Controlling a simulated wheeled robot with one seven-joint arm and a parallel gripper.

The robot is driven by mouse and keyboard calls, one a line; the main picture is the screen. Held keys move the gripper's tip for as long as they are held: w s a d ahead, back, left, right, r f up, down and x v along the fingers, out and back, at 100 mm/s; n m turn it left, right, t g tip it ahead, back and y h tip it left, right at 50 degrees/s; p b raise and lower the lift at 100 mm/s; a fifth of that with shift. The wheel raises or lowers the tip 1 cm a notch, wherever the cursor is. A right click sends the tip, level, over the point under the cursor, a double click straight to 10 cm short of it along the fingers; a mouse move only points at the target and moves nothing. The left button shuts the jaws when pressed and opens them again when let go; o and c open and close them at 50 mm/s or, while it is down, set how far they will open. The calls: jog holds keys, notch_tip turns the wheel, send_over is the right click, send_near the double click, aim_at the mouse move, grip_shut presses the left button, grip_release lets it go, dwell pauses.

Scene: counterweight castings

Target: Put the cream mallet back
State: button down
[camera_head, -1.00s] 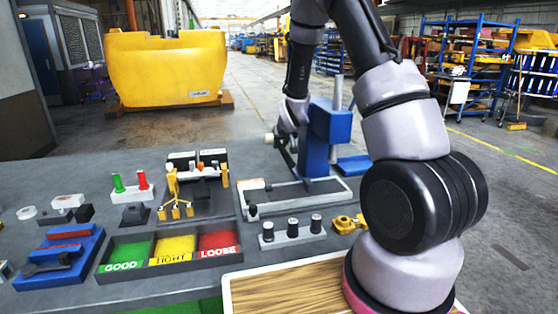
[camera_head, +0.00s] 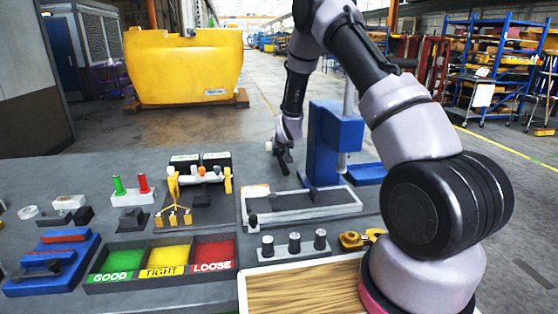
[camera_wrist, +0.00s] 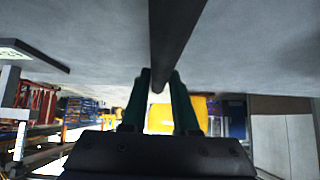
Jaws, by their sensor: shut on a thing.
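My gripper (camera_head: 282,150) is over the far part of the grey table, left of the blue press (camera_head: 335,135). In the wrist view the dark green fingers of my gripper (camera_wrist: 161,82) are shut on the dark rod-like handle of the mallet (camera_wrist: 175,40). The handle runs from between the fingers out past the top edge of that view. In the head view the mallet shows as a small pale end (camera_head: 268,146) beside the fingers and a dark handle pointing down. It is too small there to make out its full shape.
A white-rimmed tray (camera_head: 310,213) lies in front of the press. Yellow fixtures (camera_head: 173,200) stand left of it. Green, yellow and red bins (camera_head: 165,262), a block with three dark pegs (camera_head: 293,247) and a wood-topped board (camera_head: 300,290) are nearer. The back left tabletop is clear.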

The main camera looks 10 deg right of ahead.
aim_at(279, 159)
jog(key=shift+f, duration=1.35)
jog(key=shift+f, duration=0.15)
jog(key=c, duration=0.7)
grip_release()
